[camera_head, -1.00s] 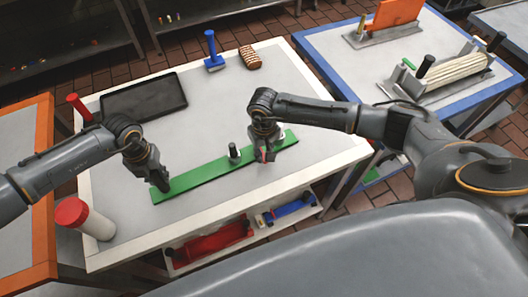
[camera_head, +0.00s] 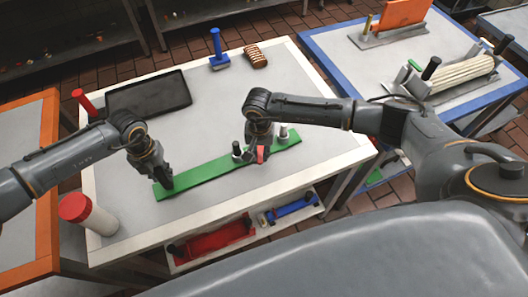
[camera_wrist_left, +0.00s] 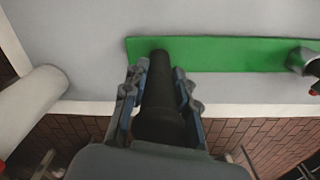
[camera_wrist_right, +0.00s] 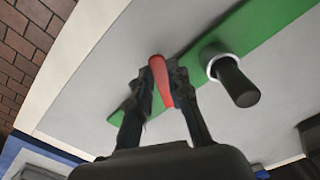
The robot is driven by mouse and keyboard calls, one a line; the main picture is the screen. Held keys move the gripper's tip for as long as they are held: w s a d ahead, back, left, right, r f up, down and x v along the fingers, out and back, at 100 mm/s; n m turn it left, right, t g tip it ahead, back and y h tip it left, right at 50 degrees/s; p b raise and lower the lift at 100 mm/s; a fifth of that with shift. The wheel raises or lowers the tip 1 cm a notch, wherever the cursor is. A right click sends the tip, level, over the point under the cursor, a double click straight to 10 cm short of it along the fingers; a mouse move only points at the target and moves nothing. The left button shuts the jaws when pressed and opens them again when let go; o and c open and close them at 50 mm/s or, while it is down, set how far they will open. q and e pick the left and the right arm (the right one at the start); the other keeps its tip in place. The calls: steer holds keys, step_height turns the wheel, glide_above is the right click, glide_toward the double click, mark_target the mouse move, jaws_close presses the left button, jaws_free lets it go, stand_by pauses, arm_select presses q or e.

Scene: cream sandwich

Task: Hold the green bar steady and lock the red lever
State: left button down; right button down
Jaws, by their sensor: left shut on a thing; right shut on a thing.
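The long green bar (camera_head: 205,171) lies slantwise across the front of the light table. My left gripper (camera_head: 164,181) is at the bar's left end, shut on an upright black handle (camera_wrist_left: 158,85). The green bar also shows beyond that handle in the left wrist view (camera_wrist_left: 230,53). My right gripper (camera_head: 257,153) is over the right half of the bar, shut on the red lever (camera_wrist_right: 161,80). The lever's red end also shows in the head view (camera_head: 262,154). A black knob with a pale ring (camera_wrist_right: 235,82) stands beside the lever; the lever's pivot is hidden.
A black tray (camera_head: 149,93), a blue-handled tool (camera_head: 216,47) and a brown striped block (camera_head: 255,56) lie at the back. A white cylinder with a red top (camera_head: 88,212) stands at the front left. The table between bar and tray is clear.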

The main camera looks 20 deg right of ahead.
steer(key=shift+w+a+m, duration=0.2)
steer(key=shift+a+m, duration=0.1)
steer(key=shift+m, duration=0.55)
steer(key=shift+w+a+m, duration=0.25)
steer(key=shift+m, duration=0.55)
steer(key=shift+w+a+m, duration=0.2)
steer(key=shift+a+m, duration=0.1)
steer(key=shift+m, duration=0.55)
steer(key=c, duration=1.2)
jaws_free()
steer(key=shift+r, duration=4)
